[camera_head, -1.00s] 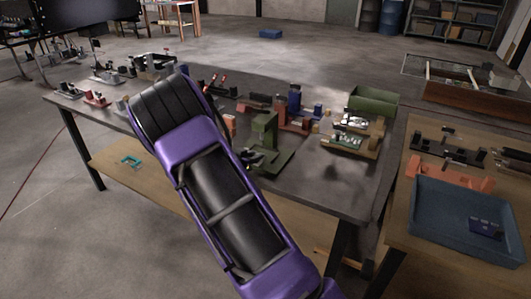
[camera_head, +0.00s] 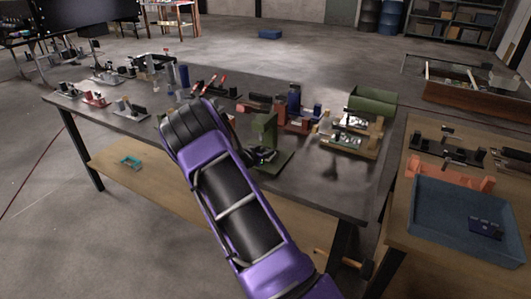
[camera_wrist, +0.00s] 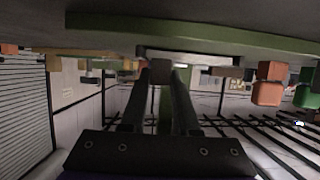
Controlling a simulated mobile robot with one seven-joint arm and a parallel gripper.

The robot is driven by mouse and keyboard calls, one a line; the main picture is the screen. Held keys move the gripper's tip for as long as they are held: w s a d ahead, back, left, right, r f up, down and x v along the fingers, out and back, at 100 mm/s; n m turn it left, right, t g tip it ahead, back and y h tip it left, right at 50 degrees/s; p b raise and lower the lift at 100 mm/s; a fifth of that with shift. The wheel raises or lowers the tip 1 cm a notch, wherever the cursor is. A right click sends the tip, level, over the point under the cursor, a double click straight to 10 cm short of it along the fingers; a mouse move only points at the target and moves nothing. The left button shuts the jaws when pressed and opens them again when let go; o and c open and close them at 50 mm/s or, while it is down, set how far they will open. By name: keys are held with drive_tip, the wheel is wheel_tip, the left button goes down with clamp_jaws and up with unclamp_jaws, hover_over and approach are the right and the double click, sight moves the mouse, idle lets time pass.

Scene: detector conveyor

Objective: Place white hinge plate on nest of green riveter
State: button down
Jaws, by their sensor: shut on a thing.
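The green riveter (camera_head: 264,132) stands upright on its green base near the front edge of the grey workbench, in the middle of the head view. My gripper (camera_head: 262,155) is low beside the riveter's column, partly hidden by my purple arm. In the wrist view my gripper (camera_wrist: 160,75) shows two dark fingers close together, shut on a pale grey flat piece, seemingly the white hinge plate (camera_wrist: 185,57). A green edge, likely of the riveter (camera_wrist: 220,38), runs close beyond it. The nest and any contact between plate and nest cannot be made out.
A red fixture (camera_head: 292,122) and a blue one (camera_head: 294,100) stand behind the riveter. A wooden tray with parts (camera_head: 350,138) and a green bin (camera_head: 374,101) are to its right. The bench front right is bare. A blue tray (camera_head: 440,225) lies on the right table.

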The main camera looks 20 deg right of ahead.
drive_tip(key=shift+f, duration=0.15)
drive_tip(key=c, duration=0.7)
unclamp_jaws()
drive_tip(key=shift+o, duration=0.2)
drive_tip(key=shift+r, duration=0.25)
drive_tip(key=v, duration=1.2)
